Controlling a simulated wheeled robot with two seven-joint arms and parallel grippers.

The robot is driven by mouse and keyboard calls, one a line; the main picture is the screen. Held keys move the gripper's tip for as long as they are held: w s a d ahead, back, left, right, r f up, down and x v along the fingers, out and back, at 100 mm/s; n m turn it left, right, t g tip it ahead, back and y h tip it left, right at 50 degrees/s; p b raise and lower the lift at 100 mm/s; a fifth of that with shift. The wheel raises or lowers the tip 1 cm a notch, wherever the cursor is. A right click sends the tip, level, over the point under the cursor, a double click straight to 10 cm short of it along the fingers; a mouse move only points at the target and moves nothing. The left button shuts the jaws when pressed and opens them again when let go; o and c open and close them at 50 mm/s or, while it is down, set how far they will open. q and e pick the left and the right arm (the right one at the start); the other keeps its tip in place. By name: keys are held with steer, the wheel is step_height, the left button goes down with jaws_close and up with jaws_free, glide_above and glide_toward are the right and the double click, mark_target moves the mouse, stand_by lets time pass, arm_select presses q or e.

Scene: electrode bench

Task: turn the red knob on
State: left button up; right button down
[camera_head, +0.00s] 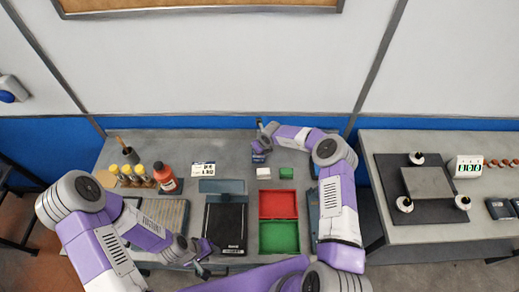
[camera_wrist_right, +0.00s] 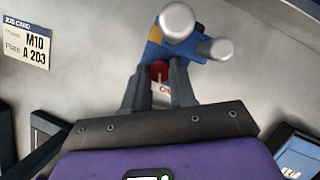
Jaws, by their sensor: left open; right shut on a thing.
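The red knob (camera_wrist_right: 160,68) shows in the right wrist view, between the fingertips of my right gripper (camera_wrist_right: 160,76), which is shut on it. A white label (camera_wrist_right: 163,90) with red lettering lies just below it, partly hidden by the fingers. The knob sits by a blue and yellow device (camera_wrist_right: 155,48) with silver cylinders. In the head view my right gripper (camera_head: 263,143) is at the back of the bench, and the knob is hidden there. My left gripper (camera_head: 206,258) is open and empty at the bench's front edge.
A red tray (camera_head: 278,204) and a green tray (camera_head: 279,237) lie mid-bench beside a black plate (camera_head: 226,226). A red bottle (camera_head: 166,178) and several amber bottles stand at left. A second bench (camera_head: 450,240) is at right.

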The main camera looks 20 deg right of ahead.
steer(key=c, duration=0.9)
jaws_free()
arm_select(q)
steer(key=shift+r, duration=0.1)
arm_select(e)
steer(key=shift+r, duration=0.1)
